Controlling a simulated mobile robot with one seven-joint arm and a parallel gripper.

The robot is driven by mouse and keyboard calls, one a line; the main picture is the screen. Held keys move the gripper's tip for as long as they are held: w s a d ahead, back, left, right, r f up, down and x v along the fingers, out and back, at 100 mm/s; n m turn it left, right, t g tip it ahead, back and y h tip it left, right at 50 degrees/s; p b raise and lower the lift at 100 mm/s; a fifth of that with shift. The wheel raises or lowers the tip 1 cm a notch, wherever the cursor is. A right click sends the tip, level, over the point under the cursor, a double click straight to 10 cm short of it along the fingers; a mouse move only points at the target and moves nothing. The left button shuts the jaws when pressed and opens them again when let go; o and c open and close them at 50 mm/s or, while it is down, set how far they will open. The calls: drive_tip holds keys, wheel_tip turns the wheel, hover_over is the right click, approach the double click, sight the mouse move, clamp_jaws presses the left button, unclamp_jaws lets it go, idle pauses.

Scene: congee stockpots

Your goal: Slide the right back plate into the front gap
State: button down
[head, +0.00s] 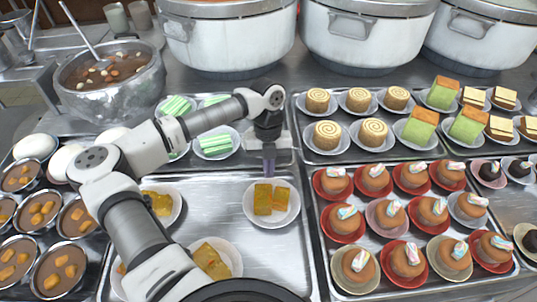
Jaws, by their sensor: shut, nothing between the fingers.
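A silver tray (288,245) holds white plates of yellow-orange cake pieces. The right back plate (271,220) stands alone at the tray's right side. Another plate (178,207) is at the back left, partly behind my arm. A front plate (234,262) is also partly covered by my arm, and a sliver of a further plate shows left of the arm. Bare tray lies in front of the right back plate, to the right of the front plate. My gripper (268,172) is shut and empty, pointing down just behind the right back plate; whether it touches the rim I cannot tell.
Behind is a tray with green-striped pieces on plates (216,155). To the right, trays hold rolls (327,134) and round brown cakes (411,252) on plates. Bowls (62,270) crowd the left. Large white pots (228,45) stand at the back.

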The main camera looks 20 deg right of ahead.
sight(272, 202)
drive_tip(key=shift+f, duration=0.2)
drive_tip(key=shift+s+a, duration=0.1)
drive_tip(key=shift+s, duration=0.25)
drive_tip(key=s+a+b, duration=0.1)
drive_tip(key=s+b, duration=0.1)
drive_tip(key=s, duration=0.3)
drive_tip(key=s+a+b, duration=0.1)
drive_tip(key=s+b, duration=0.1)
drive_tip(key=s, duration=0.2)
drive_tip(key=s+a+b, duration=0.1)
drive_tip(key=s+b, duration=0.1)
drive_tip(key=s, duration=0.3)
drive_tip(key=shift+s+b, duration=0.35)
drive_tip(key=shift+b, duration=0.05)
drive_tip(key=shift+w, duration=0.1)
drive_tip(key=shift+r, duration=0.1)
